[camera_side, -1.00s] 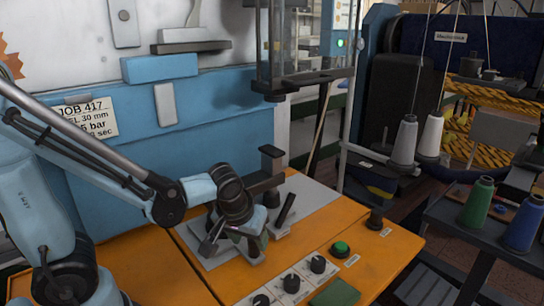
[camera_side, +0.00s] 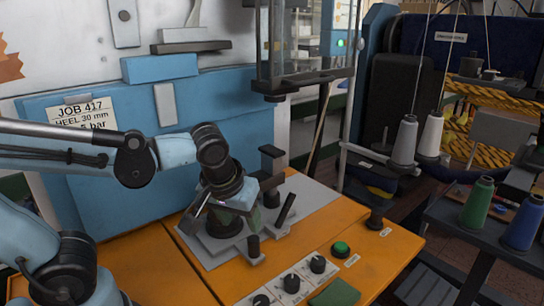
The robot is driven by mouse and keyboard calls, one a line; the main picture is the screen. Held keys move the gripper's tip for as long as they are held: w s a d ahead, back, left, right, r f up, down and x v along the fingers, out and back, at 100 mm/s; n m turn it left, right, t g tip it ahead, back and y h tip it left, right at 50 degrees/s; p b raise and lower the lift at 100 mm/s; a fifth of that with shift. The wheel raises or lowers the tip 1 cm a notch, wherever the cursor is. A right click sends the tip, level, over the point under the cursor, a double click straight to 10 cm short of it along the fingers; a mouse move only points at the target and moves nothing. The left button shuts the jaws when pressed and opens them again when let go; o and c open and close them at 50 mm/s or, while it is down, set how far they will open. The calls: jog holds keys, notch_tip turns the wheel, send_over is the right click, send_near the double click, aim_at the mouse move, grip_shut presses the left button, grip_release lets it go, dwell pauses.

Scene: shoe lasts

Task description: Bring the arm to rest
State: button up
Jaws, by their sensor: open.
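My gripper (camera_side: 222,206) is at the end of my arm, above the grey plate (camera_side: 210,255) on the orange bench. It points down and is open. A dark, round-based piece with a greenish part (camera_side: 226,220) stands on the plate just below and behind the gripper. I cannot tell whether the fingers touch it. My wrist hides part of that piece.
The orange bench top (camera_side: 345,215) has a green button (camera_side: 340,248), several black knobs and a dark green pad (camera_side: 336,293) at its front. Dark posts (camera_side: 284,208) stand on the plate. A blue machine wall is behind. Thread cones (camera_side: 478,202) stand on a rack at right.

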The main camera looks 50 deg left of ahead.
dwell(0.3)
jog(key=m+t, duration=0.1)
jog(key=m, duration=0.1)
jog(key=m+t+h, duration=0.1)
jog(key=m, duration=0.1)
jog(key=m+t+h, duration=0.1)
jog(key=m, duration=0.1)
jog(key=shift+w+a+r, duration=0.15)
jog(key=shift+w+a, duration=0.05)
jog(key=shift+w, duration=0.2)
dwell(1.1)
